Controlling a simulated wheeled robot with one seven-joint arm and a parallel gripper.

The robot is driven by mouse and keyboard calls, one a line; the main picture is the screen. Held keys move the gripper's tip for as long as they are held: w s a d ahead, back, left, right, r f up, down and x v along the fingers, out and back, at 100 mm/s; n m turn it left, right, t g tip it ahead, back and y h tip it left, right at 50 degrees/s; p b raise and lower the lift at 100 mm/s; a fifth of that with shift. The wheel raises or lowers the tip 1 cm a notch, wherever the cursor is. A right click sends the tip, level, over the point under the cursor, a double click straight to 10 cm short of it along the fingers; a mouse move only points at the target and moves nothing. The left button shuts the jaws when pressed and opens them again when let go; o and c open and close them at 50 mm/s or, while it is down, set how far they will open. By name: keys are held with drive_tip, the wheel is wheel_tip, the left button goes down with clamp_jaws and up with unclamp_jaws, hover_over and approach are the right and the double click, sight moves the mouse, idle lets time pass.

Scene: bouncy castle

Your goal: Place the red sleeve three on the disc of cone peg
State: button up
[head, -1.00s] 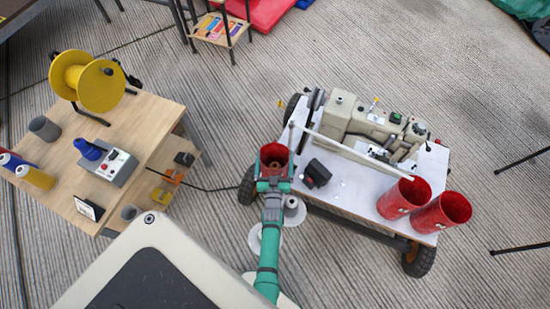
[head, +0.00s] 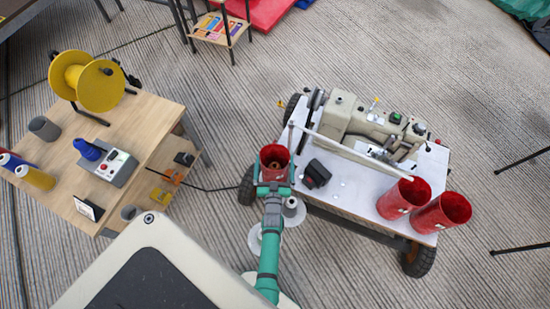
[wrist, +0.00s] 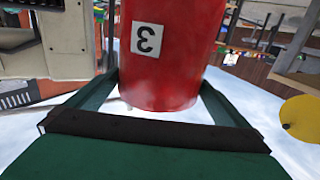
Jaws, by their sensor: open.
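The red sleeve three (head: 274,155) stands upright at the left end of the white cart top, its open end up. In the wrist view the sleeve (wrist: 172,60) shows a white label with a 3. My gripper (head: 274,185) is open, with its fingers on either side of the sleeve's lower part; any contact is unclear. A brownish shape shows inside the sleeve, but I cannot tell what it is. Two pale discs, one with a grey peg (head: 292,207) and one lower left (head: 256,238), show beside my arm. What lies under the sleeve is hidden.
Two more red sleeves, one left (head: 398,200) and one right (head: 440,213), stand at the cart's right end. A wooden table (head: 130,140) stands left.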

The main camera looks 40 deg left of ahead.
drive_tip(key=v, duration=0.9)
drive_tip(key=shift+s, duration=0.15)
drive_tip(key=s+d+r+m+t+h, duration=0.1)
drive_tip(key=s+d+r+m+h, duration=0.15)
drive_tip(key=s+d+r, duration=0.4)
drive_tip(key=s+d+r+m+h, duration=0.1)
drive_tip(key=s+d+r+h, duration=0.15)
drive_tip(key=d, duration=0.65)
drive_tip(key=s+d+r+m+h, duration=0.2)
drive_tip(key=s+d+r, duration=0.3)
drive_tip(key=r, duration=0.4)
drive_tip(key=s+d+r+m+h, duration=0.1)
drive_tip(key=s+d+r+h, duration=0.2)
drive_tip(key=r, duration=0.6)
drive_tip(key=s+d, duration=0.2)
drive_tip(key=shift+s+m+h, duration=0.3)
drive_tip(key=shift+m, duration=0.05)
